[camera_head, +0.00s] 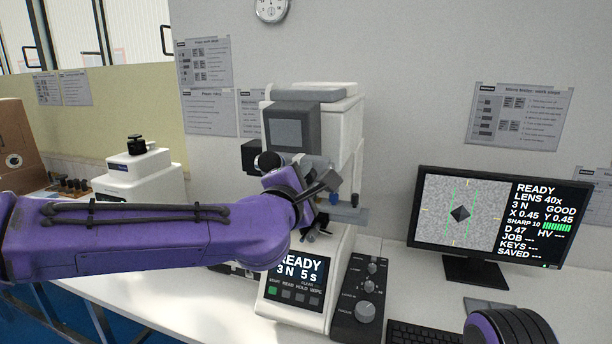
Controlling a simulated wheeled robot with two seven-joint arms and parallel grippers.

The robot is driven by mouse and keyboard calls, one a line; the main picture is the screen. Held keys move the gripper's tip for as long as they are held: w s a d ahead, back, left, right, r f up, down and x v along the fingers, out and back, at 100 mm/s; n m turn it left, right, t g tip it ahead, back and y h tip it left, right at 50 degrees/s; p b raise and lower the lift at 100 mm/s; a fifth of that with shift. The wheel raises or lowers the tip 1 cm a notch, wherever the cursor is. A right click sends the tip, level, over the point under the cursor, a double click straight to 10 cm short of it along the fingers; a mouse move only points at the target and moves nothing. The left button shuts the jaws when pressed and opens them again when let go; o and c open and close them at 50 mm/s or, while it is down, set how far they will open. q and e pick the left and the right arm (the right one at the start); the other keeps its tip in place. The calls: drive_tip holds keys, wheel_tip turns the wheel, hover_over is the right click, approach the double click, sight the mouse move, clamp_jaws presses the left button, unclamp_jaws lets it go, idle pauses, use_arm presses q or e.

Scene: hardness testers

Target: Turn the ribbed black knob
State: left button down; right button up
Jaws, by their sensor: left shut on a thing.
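The white hardness tester (345,125) with a grey head stands mid-table. My left gripper (322,190) is in front of it, below the head, with its wrist turned toward the machine. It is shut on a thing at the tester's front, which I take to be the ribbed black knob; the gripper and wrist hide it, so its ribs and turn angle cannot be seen. A dark round part (267,161) shows just left of the wrist. My right gripper is out of view; only a purple part of my right arm shows at the bottom right.
A monitor (490,217) reading READY and a keyboard (425,333) are at the right. A smaller white instrument (145,178) stands at the left, behind my arm.

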use_arm(q)
drive_tip(key=shift+m, duration=0.6)
drive_tip(key=c, duration=0.9)
unclamp_jaws()
drive_tip(key=shift+o, duration=0.2)
drive_tip(key=b+v, duration=0.3)
drive_tip(key=v, duration=0.7)
drive_tip(key=shift+s, duration=0.25)
drive_tip(key=shift+m, duration=0.3)
